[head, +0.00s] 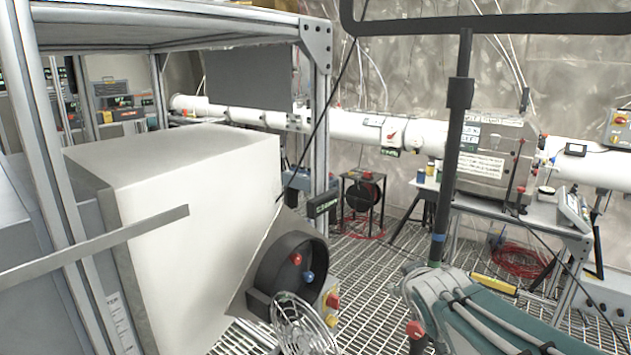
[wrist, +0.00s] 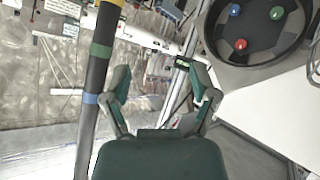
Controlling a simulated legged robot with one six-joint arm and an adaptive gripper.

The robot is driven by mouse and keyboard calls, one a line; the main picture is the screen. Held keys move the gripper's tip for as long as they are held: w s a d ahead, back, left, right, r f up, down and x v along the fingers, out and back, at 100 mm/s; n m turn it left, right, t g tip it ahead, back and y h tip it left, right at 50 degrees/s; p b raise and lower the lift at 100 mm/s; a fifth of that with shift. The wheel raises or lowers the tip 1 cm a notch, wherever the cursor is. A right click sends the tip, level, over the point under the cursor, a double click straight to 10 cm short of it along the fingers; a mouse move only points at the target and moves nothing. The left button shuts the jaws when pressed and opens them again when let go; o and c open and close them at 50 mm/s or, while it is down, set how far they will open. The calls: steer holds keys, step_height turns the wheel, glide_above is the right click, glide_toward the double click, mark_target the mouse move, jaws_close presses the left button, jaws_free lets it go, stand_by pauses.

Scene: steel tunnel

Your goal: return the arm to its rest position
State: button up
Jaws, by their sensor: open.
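My gripper (wrist: 157,82) shows in the wrist view with its two teal and grey fingers spread apart. Nothing is between the fingers. A dark pole (wrist: 92,75) with yellow, green and blue bands stands close beside the left finger in that view. A black round housing (wrist: 262,62) with blue, red and green knobs is at the upper right, beyond the right finger. In the head view, a teal and grey part with cables, likely my arm (head: 490,312), fills the lower right. I cannot make out the fingers in the head view.
The head view shows a large pale box (head: 190,210) in a metal frame (head: 321,100) at left. The round knob housing (head: 292,262) and a wire guard (head: 303,325) are in front of it. The banded pole (head: 455,165) stands right of centre. Open grating floor (head: 375,265) lies between.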

steer(key=s+f+m+g, duration=0.2)
steer(key=s+f+g, duration=0.1)
steer(key=s, duration=0.8)
steer(key=s+a+f+m+g, duration=0.1)
steer(key=s+f+g, duration=0.2)
steer(key=s, duration=0.8)
steer(key=shift+s+a+m+y, duration=0.2)
steer(key=shift+s+m+y, duration=0.2)
